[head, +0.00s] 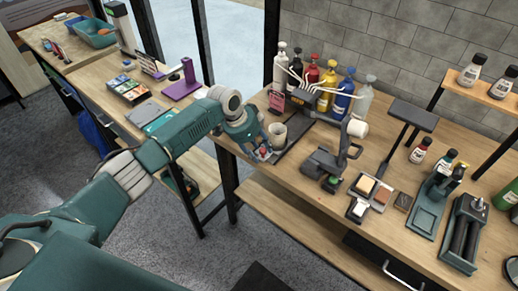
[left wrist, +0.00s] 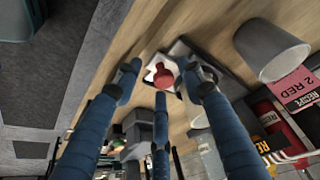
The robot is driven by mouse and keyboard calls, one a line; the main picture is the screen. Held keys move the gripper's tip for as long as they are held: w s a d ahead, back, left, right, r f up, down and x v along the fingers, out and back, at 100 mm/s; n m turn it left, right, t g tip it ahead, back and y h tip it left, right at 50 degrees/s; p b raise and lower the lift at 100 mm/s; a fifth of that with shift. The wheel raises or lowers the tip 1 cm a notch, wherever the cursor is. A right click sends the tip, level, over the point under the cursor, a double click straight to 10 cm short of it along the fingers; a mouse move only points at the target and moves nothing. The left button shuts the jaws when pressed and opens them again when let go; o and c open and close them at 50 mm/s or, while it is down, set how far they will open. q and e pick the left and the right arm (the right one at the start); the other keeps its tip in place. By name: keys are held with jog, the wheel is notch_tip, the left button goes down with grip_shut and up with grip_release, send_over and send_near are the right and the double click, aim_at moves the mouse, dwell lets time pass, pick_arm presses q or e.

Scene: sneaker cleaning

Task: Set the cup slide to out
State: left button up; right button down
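A red knob (left wrist: 160,75) on a pale square plate shows in the left wrist view, at the end of a dark slide. The slide shows in the head view as a dark strip (head: 293,141) running back under the dispenser (head: 302,98). A pale cup (head: 277,134) stands at the slide; it also shows in the left wrist view (left wrist: 272,48). My left gripper (head: 262,153) is at the slide's near end, left of the cup. In the left wrist view its blue fingers are spread around the knob (left wrist: 160,78); contact is unclear. My right gripper is not in view.
Several coloured pump bottles (head: 330,78) stand behind the dispenser. A pink card (head: 277,101) is beside it. The workbench's front edge lies close below the gripper.

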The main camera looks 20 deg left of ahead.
pick_arm(q)
jog(key=shift+r, duration=0.1)
jog(key=shift+r, duration=0.25)
jog(key=v, duration=1.1)
jog(key=shift+s, duration=0.25)
jog(key=shift+a+r, duration=0.1)
jog(key=shift+a, duration=0.05)
